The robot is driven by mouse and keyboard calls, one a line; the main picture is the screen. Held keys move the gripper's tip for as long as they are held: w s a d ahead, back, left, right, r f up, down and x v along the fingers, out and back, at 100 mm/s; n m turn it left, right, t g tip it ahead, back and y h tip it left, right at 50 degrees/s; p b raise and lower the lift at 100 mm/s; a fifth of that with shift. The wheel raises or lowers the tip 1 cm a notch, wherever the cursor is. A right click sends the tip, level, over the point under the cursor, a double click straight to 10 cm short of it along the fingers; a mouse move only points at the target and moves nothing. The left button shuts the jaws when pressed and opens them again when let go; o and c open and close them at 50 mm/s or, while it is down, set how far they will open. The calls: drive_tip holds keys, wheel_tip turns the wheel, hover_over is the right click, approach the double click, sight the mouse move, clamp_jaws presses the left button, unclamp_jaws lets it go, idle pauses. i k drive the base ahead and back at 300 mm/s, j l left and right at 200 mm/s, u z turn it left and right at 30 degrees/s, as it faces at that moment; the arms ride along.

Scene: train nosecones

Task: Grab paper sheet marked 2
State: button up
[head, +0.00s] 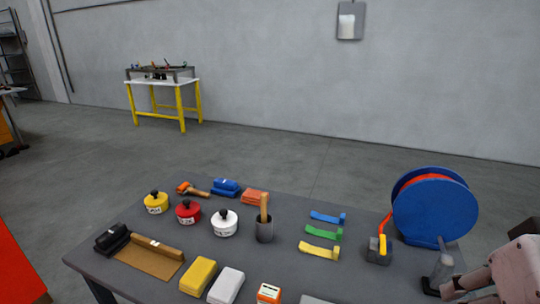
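A flat brown sheet (140,262) lies on the near left of the dark grey table (285,245), partly under a brown block with a small white label. Any number on the sheet or label is too small to read, so I cannot tell which sheet is marked 2. Part of my arm, pale and pinkish, shows at the lower right edge, beside the table's right end. My gripper (450,287) seems to be at its left end, well to the right of the brown sheet. Its fingers are not clear, and I see nothing held.
Yellow, red and white labelled pots (187,212), a cup with a wooden handle (265,228), colored strips (324,234) and blocks (198,276) crowd the table. A blue reel (435,208) stands at right, near my arm. A yellow-legged workbench (163,90) stands by the wall.

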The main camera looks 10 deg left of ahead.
sight(161, 261)
drive_tip(key=u, duration=1.4)
drive_tip(key=i+j, duration=0.9)
drive_tip(key=i, duration=0.15)
